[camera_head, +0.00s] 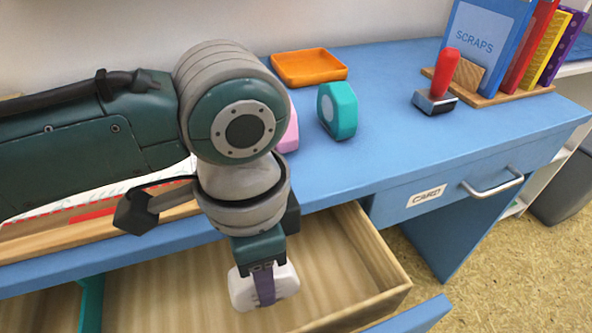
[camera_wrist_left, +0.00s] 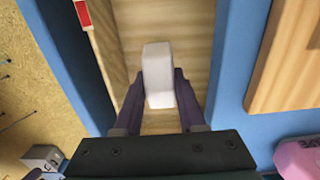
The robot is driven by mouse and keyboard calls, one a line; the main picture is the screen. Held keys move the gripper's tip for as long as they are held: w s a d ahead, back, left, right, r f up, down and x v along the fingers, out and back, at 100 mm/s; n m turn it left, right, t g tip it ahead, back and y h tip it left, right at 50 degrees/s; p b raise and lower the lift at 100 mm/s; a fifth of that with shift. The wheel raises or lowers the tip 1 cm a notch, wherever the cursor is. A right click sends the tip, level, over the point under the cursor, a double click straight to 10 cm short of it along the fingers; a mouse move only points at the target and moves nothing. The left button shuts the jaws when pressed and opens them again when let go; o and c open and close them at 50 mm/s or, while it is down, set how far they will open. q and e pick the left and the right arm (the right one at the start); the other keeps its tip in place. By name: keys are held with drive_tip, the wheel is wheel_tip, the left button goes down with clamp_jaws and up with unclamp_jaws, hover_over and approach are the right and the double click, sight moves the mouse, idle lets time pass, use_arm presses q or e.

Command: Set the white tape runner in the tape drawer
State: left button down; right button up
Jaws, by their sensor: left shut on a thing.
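My left gripper (camera_head: 265,285) is shut on the white tape runner (camera_head: 243,291), with a purple finger across its near side. The white tape runner (camera_wrist_left: 158,70) also shows between the purple fingers in the left wrist view. The runner is over the open wooden drawer (camera_head: 375,245), inside its outline as seen from above. I cannot tell whether the runner touches the drawer floor. A red label shows on the drawer front in the left wrist view; its text cannot be read. My right gripper is not in view.
On the blue desk stand a teal rounded item (camera_head: 339,110), a pink item (camera_head: 290,134) partly behind my arm, an orange tray (camera_head: 309,67) and a red-handled stamp (camera_head: 438,85). Books (camera_head: 480,40) stand at the back right. A shut drawer labelled CARD (camera_head: 428,196) is at right.

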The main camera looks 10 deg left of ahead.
use_arm(q)
drive_tip(key=shift+f+b, duration=0.3)
drive_tip(key=shift+f, duration=1.05)
drive_tip(key=shift+c, duration=2.4)
unclamp_jaws()
drive_tip(key=shift+f, duration=0.15)
wheel_tip(320, 180, up, 12)
drive_tip(key=p, duration=0.4)
drive_tip(key=shift+r+p, duration=0.2)
drive_tip(key=shift+p, duration=0.2)
drive_tip(key=s+d+n+h, duration=0.1)
drive_tip(key=s+d+t+h, duration=0.1)
drive_tip(key=s, duration=0.1)
drive_tip(key=s+d+f+n+h, duration=0.1)
drive_tip(key=s, duration=0.1)
drive_tip(key=shift+s+d+n, duration=0.1)
drive_tip(key=shift+d+n, duration=0.2)
drive_tip(key=s+a+n+t+y, duration=0.1)
drive_tip(key=s+a+n, duration=0.2)
drive_tip(key=a, duration=0.3)
drive_tip(key=s+a+n+t+y, duration=0.1)
drive_tip(key=s+a+n, duration=0.2)
drive_tip(key=a, duration=0.4)
drive_tip(key=shift+s+r+n+t+y, duration=0.2)
drive_tip(key=shift+s+n+t+y, duration=0.1)
drive_tip(key=shift+s+y, duration=0.1)
